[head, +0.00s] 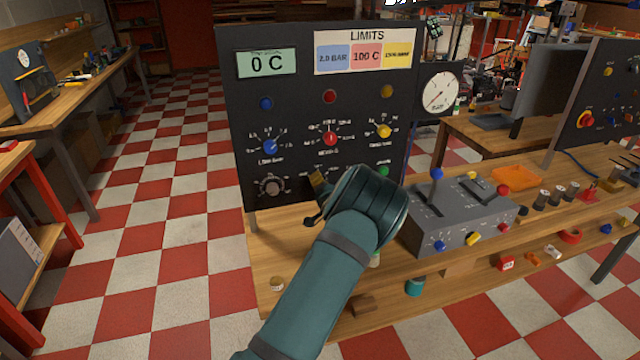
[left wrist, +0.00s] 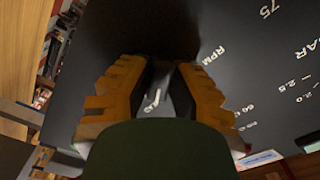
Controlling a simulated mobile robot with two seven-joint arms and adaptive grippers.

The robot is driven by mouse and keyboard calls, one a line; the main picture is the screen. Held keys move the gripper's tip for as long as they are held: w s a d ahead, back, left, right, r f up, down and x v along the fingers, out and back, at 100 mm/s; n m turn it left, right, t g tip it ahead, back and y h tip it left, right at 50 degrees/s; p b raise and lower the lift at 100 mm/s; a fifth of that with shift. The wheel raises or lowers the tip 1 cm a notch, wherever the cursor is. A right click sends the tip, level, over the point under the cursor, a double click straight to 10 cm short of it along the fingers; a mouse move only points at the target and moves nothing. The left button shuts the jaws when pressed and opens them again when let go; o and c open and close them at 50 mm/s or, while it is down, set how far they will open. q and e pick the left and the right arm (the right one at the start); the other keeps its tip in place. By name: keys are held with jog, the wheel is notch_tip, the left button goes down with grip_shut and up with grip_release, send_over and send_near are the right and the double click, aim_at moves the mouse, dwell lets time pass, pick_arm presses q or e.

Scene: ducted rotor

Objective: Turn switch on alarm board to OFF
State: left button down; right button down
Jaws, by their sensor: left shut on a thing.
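A black upright board (head: 310,110) headed LIMITS, with a "0 C" display (head: 267,64), stands left of centre in the head view. It carries a blue knob (head: 270,146), a red knob (head: 330,138), a yellow knob (head: 384,131) and a grey knob (head: 271,187). My left gripper (head: 318,182) is in front of its lower middle and hides that part. In the left wrist view, its orange fingers (left wrist: 155,75) are close together at the dark board face (left wrist: 250,60). I see no OFF label. My right gripper is out of view.
A grey control box (head: 460,215) with a blue-tipped lever stands on the wooden bench right of my arm. A round gauge (head: 440,90) is beside the board. A second dark board (head: 605,95) stands at the far right. The checkered floor left is clear.

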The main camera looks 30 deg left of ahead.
pick_arm(q)
jog(key=n+b, duration=0.2)
jog(key=shift+n, duration=0.3)
jog(key=n+b, duration=0.3)
jog(key=n, duration=0.1)
jog(key=shift+n, duration=0.3)
jog(key=shift+n+b, duration=0.6)
jog(key=shift+n, duration=0.5)
jog(key=shift+r+n, duration=0.1)
jog(key=shift+n, duration=0.9)
jog(key=c, duration=0.9)
grip_release()
jog(key=shift+o, duration=0.2)
jog(key=shift+d, duration=0.1)
